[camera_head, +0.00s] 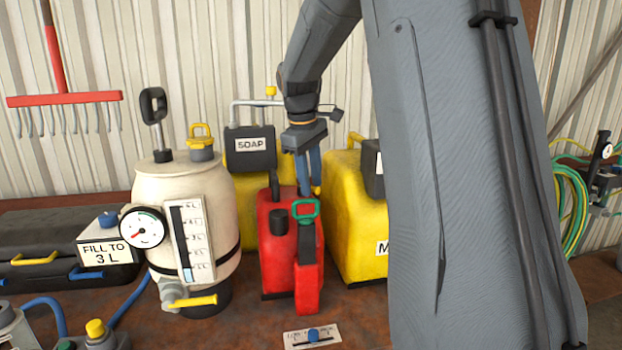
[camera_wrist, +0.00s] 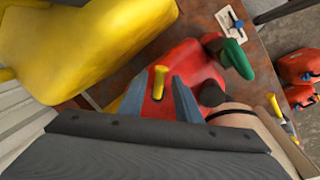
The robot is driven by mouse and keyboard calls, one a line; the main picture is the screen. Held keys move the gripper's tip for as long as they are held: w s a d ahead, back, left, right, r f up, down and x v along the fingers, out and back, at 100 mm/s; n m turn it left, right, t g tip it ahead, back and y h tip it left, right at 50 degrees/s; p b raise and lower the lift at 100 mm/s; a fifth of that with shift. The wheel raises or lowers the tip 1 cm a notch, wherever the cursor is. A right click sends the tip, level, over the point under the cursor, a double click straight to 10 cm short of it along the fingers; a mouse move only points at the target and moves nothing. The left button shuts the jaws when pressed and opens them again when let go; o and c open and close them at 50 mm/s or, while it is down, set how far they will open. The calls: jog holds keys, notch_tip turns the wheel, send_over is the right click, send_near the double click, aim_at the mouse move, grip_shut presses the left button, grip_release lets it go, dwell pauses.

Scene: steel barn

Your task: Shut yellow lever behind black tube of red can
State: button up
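The red can (camera_head: 279,242) stands upright on the bench, with a black cap, a green ring-shaped part and a dark tube-like part on top. My gripper (camera_head: 309,185) points down at the back of its top. In the wrist view, the yellow lever (camera_wrist: 160,80) stands up from the red can's top (camera_wrist: 200,62). My gripper (camera_wrist: 160,98) is open, with one blue-grey finger on each side of the lever; I cannot tell if either touches it. In the head view only a bit of yellow (camera_head: 317,190) shows beside the fingers.
A cream tank (camera_head: 150,195) with a gauge and a yellow tap stands left of the red can. A yellow SOAP container (camera_head: 243,200) is behind, and another yellow container (camera_head: 345,215) is close on the right. A small plate with a blue knob (camera_head: 313,335) lies in front.

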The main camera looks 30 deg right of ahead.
jog(key=shift+c, duration=0.4)
grip_shut()
jog(key=m, duration=0.1)
jog(key=a+m+p, duration=0.1)
jog(key=m, duration=0.1)
jog(key=m+g, duration=0.1)
jog(key=m, duration=0.1)
jog(key=shift+a+p, duration=0.3)
jog(key=shift+w+a+m+g+p, duration=0.15)
jog(key=shift+a+m+p, duration=0.1)
jog(key=shift+m, duration=0.65)
jog(key=shift+a+m+g+p, duration=0.15)
jog(key=shift+a+m, duration=0.05)
jog(key=shift+m, duration=0.7)
jog(key=shift+r, duration=0.1)
jog(key=shift+o, duration=0.4)
grip_release()
